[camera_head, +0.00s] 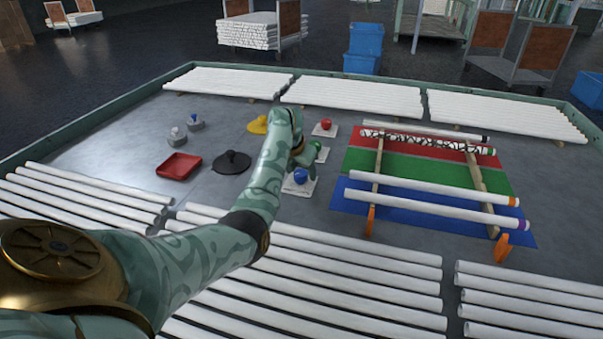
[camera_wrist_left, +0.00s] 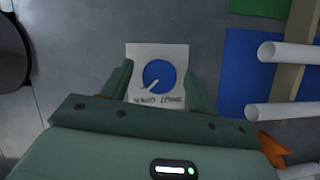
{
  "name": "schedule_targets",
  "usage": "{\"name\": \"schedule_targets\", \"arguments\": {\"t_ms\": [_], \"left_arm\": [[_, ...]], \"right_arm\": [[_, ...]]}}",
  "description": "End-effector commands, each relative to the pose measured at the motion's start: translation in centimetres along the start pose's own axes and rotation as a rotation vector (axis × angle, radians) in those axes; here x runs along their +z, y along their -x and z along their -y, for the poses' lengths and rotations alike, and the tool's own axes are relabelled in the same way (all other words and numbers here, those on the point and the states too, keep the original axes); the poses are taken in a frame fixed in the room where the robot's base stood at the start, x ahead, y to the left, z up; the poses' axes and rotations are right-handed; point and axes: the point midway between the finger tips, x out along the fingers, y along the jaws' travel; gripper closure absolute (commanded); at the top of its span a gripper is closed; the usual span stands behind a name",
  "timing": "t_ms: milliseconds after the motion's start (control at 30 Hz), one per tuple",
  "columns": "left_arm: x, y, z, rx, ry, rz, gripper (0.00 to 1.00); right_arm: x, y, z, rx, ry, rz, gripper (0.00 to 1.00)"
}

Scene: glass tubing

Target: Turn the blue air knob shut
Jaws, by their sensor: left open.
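The blue air knob (camera_head: 301,175) sits on a white square plate (camera_head: 298,187) on the grey table, in front of the green knob (camera_head: 318,147) and the red knob (camera_head: 325,124). In the left wrist view the blue knob (camera_wrist_left: 159,75) shows from above, with a white pointer line aimed to the lower left. In the head view the left gripper (camera_head: 305,155) is near the knobs. My right gripper is out of view.
White tubes lie in rows along the front and back of the table. To the right, a rack (camera_head: 475,180) holds tubes over red, green and blue mats. A red tray (camera_head: 179,165) and a black round piece (camera_head: 231,163) lie to the left.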

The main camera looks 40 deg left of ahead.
Motion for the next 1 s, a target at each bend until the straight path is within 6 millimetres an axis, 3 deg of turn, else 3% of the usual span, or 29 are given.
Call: {"name": "schedule_targets", "arguments": {"t_ms": [167,300,333,667,1000], "left_arm": [[0.04,0.09,0.00,0.000,0.000,0.001,0.41],[0.02,0.08,0.00,0.000,0.000,0.000,0.80],[0.01,0.07,0.00,0.000,0.000,0.000,0.86],[-0.01,0.03,0.12,0.009,0.025,-0.001,0.85],[-0.03,-0.07,0.37,0.086,0.213,-0.002,0.85]], "right_arm": [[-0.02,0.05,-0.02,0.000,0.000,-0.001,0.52],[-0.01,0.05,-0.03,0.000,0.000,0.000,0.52],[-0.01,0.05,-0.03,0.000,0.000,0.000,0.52],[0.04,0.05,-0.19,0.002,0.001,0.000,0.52],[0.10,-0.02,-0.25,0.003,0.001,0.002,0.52]]}}
